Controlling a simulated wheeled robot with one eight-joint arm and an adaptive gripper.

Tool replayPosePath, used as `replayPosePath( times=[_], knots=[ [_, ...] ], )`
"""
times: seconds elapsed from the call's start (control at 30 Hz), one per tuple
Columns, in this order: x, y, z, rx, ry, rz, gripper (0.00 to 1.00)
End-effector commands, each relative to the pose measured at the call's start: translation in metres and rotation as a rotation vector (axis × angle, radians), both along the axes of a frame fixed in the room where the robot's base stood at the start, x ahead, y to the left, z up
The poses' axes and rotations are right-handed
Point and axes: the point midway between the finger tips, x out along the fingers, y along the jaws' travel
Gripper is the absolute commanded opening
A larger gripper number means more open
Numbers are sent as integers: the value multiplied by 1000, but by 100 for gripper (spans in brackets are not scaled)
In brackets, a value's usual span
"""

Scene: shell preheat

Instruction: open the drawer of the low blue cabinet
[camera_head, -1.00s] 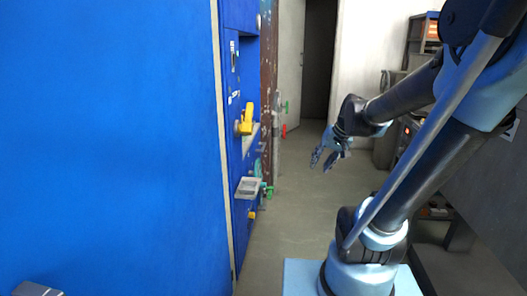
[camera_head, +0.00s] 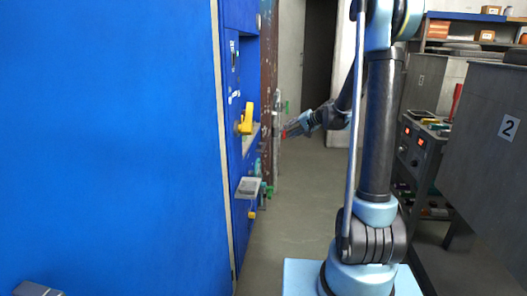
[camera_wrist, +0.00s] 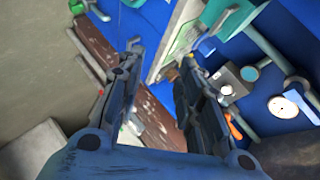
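No low cabinet with a drawer can be clearly made out. In the head view, a large flat blue surface (camera_head: 110,130) fills the left side, with a grey fitting (camera_head: 38,289) at its bottom left corner. I cannot tell whether it belongs to the cabinet. My gripper (camera_head: 287,131) is right of the blue equipment front (camera_head: 242,140), at about the height of its yellow handle (camera_head: 246,118), seemingly apart from it. In the wrist view, my gripper (camera_wrist: 161,54) has its two fingers spread with nothing held between them.
The blue front carries a grey projecting box (camera_head: 248,187) and green valves. A brown strip (camera_wrist: 125,75) and a round white gauge (camera_wrist: 283,107) show in the wrist view. Grey cabinets (camera_head: 490,115) and an instrument cart stand right. The floor (camera_head: 300,210) between is clear.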

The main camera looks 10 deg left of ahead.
Motion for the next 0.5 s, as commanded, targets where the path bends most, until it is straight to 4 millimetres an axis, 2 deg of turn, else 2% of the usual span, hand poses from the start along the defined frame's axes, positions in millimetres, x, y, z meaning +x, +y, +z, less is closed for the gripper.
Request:
replayPosePath(
  times=[0.1,0.27,0.5],
  knots=[
    [34,11,-12,63,-14,-18,33],
    [75,23,-30,151,-29,-45,33],
    [130,37,-66,282,-47,-92,33]
  ],
)
